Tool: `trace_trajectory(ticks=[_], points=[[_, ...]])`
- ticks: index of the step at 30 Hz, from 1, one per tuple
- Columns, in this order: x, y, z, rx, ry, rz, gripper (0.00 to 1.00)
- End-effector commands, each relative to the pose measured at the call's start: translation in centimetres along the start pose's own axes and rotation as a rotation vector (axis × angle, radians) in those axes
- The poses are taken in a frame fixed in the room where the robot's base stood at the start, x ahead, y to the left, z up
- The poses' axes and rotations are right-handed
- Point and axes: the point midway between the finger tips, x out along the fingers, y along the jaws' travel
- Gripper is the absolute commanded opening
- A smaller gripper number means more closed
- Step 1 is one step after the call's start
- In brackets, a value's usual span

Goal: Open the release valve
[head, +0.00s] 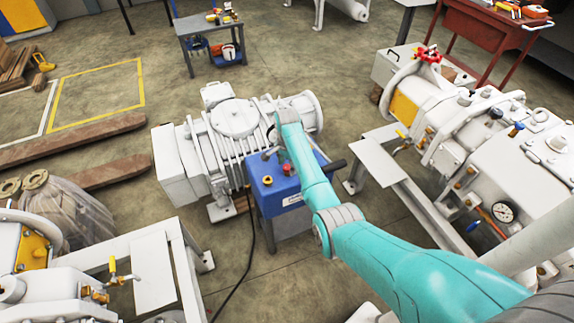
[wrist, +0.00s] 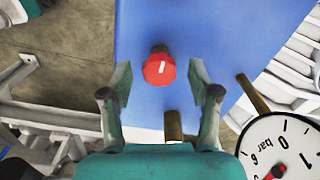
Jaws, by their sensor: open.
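A red faceted knob (wrist: 159,69) with a white line on its face stands on a brass stem on a blue panel (wrist: 205,30). I take it as the release valve. My gripper (wrist: 160,76) is open, with one finger on each side of the knob and visible gaps between. The knob is not held. In the head view the blue box (head: 277,184) stands in front of a grey pump, with small red and yellow fittings on top. My gripper there is mostly hidden by my arm, above the box's back edge. I cannot tell which fitting matches the knob.
A pressure gauge (wrist: 283,148) marked "bar" sits right of my gripper, with a brass pipe (wrist: 173,125) between the fingers' bases. The grey pump (head: 235,125) is close behind the box. More pump machinery (head: 480,130) stands right.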

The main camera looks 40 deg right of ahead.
Motion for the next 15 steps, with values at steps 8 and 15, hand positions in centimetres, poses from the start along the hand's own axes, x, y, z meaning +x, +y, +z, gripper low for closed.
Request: trace_trajectory(ticks=[8,15], points=[[-0.03,0.0,0.0,0.0,0.0,0.0,0.26],[-0.03,0.0,0.0,-0.002,0.0,0.0,0.01]])
